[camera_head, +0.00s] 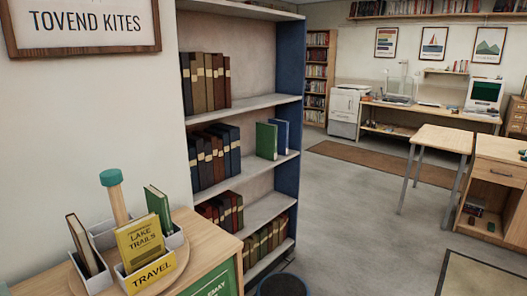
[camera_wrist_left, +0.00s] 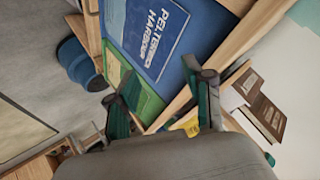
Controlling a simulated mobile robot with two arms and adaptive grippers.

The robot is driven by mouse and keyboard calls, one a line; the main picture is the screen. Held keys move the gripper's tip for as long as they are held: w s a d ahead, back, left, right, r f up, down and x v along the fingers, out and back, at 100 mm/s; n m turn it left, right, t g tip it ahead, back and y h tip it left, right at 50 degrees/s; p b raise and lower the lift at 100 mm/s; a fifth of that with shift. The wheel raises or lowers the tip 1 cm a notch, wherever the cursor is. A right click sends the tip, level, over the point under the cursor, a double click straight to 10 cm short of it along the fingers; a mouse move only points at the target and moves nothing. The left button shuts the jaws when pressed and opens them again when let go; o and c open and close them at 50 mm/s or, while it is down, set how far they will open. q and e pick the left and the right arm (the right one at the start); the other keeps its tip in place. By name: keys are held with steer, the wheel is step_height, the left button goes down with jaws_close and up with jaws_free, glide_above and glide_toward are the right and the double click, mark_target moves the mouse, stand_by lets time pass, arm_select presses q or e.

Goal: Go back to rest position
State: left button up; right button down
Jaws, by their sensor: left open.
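My left gripper (camera_wrist_left: 162,92) shows in the left wrist view, its two dark fingers spread with nothing between them. Behind the fingers is a blue cover lettered PELTER HARBOUR (camera_wrist_left: 165,35), with a green panel (camera_wrist_left: 145,100) beside it. Neither arm shows in the head view, and my right gripper is in neither view.
A round wooden organizer (camera_head: 180,262) stands on the desk at lower left, holding a yellow Lake Trails book (camera_head: 141,242), a green book (camera_head: 158,212) and a brown book (camera_head: 82,245). A bookshelf (camera_head: 262,102) stands behind. A dark blue bin (camera_head: 283,285) is on the floor; open floor (camera_head: 350,220) lies right.

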arm_select(q)
steer(key=s+d+f+n+g+h, duration=0.1)
steer(key=s+d+f+g+h, duration=0.15)
steer(key=s+d, duration=0.3)
steer(key=s+d+f+g+h, duration=0.2)
steer(key=s+d+f+g, duration=0.2)
steer(key=s+d, duration=0.15)
step_height(320, 180, down, 28)
steer(key=s+g, duration=0.1)
steer(key=s, duration=0.1)
steer(key=s+a+f+g, duration=0.1)
steer(key=s+a+f, duration=0.1)
steer(key=s+f, duration=1.2)
steer(key=shift+s+a+f+y, duration=0.35)
steer(key=shift+s, duration=0.45)
